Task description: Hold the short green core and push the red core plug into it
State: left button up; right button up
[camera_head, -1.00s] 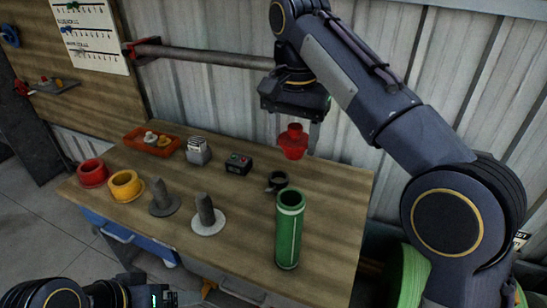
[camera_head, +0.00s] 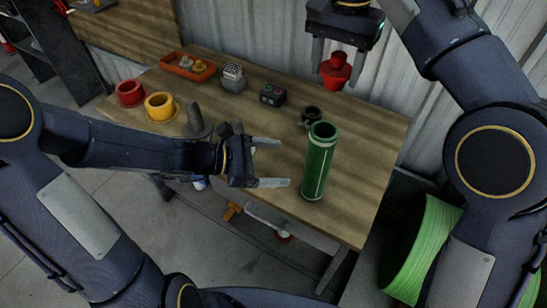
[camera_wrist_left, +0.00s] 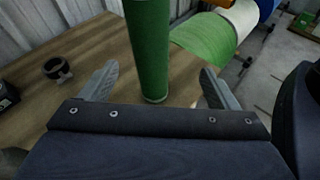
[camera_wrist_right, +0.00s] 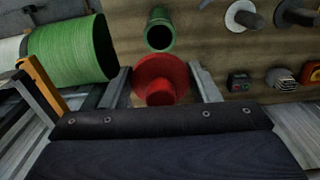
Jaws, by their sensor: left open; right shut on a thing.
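The short green core (camera_head: 318,168) stands upright near the right front of the wooden table, its open top facing up. My left gripper (camera_head: 288,163) is open and level, just left of the core, its fingers pointing at it. In the left wrist view the core (camera_wrist_left: 149,50) stands ahead, between the lines of the two open fingers (camera_wrist_left: 158,88). My right gripper (camera_head: 340,62) points down and is shut on the red core plug (camera_head: 336,72), above the table behind the core. The right wrist view shows the plug (camera_wrist_right: 160,80) between the fingers, with the core's open end (camera_wrist_right: 160,30) beyond it.
A black ring-like holder (camera_head: 311,115) sits just behind the core. A small black box (camera_head: 272,94), a grey card holder (camera_head: 233,78) and an orange tray (camera_head: 188,66) stand further back. A large green roll (camera_head: 425,250) stands right of the table.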

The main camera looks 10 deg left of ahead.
aim_at(318, 159)
pick_arm(q)
jog(key=shift+n+t, duration=0.3)
jog(key=shift+n, duration=0.6)
jog(key=x, duration=0.8)
jog(key=w+x, duration=0.1)
jog(key=x, duration=0.3)
jog(key=shift+w+f, duration=0.2)
jog(key=shift+f, duration=0.1)
jog(key=shift+c, duration=0.2)
jog(key=c, duration=1.3)
jog(key=shift+o, duration=0.2)
pick_arm(e)
jog(key=shift+s+f, duration=0.1)
jog(key=shift+f, duration=2.7)
